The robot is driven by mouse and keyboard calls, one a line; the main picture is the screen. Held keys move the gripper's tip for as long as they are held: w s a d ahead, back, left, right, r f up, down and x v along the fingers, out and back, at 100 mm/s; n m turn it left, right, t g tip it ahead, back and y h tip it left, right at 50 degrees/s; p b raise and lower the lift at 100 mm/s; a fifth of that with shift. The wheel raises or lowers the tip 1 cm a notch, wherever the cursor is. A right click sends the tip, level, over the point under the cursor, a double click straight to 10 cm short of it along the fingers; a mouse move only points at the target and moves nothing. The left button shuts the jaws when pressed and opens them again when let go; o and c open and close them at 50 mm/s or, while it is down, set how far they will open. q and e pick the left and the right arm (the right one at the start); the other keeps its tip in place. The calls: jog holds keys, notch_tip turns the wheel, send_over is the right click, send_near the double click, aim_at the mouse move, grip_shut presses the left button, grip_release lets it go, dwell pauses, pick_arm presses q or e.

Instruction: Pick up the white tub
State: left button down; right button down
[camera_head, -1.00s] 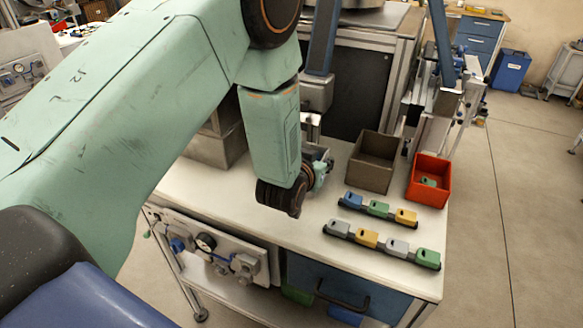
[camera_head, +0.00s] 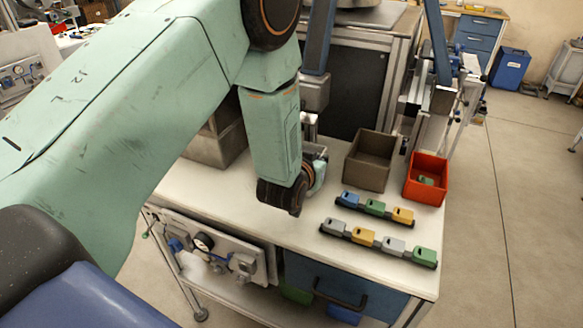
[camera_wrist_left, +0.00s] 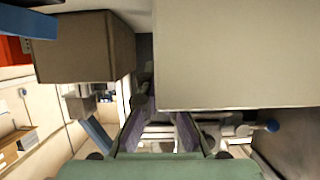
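My left gripper (camera_head: 318,168) hangs over the work table, turned away and mostly hidden behind my green left forearm in the head view. In the left wrist view, which is upside down, the dark fingers of my left gripper (camera_wrist_left: 162,118) are apart. A large pale box-like thing (camera_wrist_left: 235,52) fills the upper right there, its rim close to the fingers. It may be the white tub; I cannot tell for sure. I see no clear hold on it. In the head view no white tub shows clearly; the forearm covers that spot. My right gripper is not visible.
A brown bin (camera_head: 371,158) and a red bin (camera_head: 426,190) stand right of my gripper. Two rows of coloured blocks (camera_head: 378,208) lie near the front edge. Tan boxes (camera_head: 215,150) stand left behind my forearm. The white tabletop (camera_head: 240,215) is clear in front.

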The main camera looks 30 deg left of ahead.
pick_arm(q)
jog(key=shift+a, duration=0.15)
jog(key=shift+w+r, duration=0.1)
jog(key=shift+r, duration=0.35)
jog(key=r, duration=0.1)
jog(key=s+r, duration=0.1)
jog(key=shift+r, duration=0.35)
jog(key=s+d+p, duration=0.1)
jog(key=s+p, duration=0.2)
jog(key=s, duration=1.4)
jog(key=shift+d, duration=0.2)
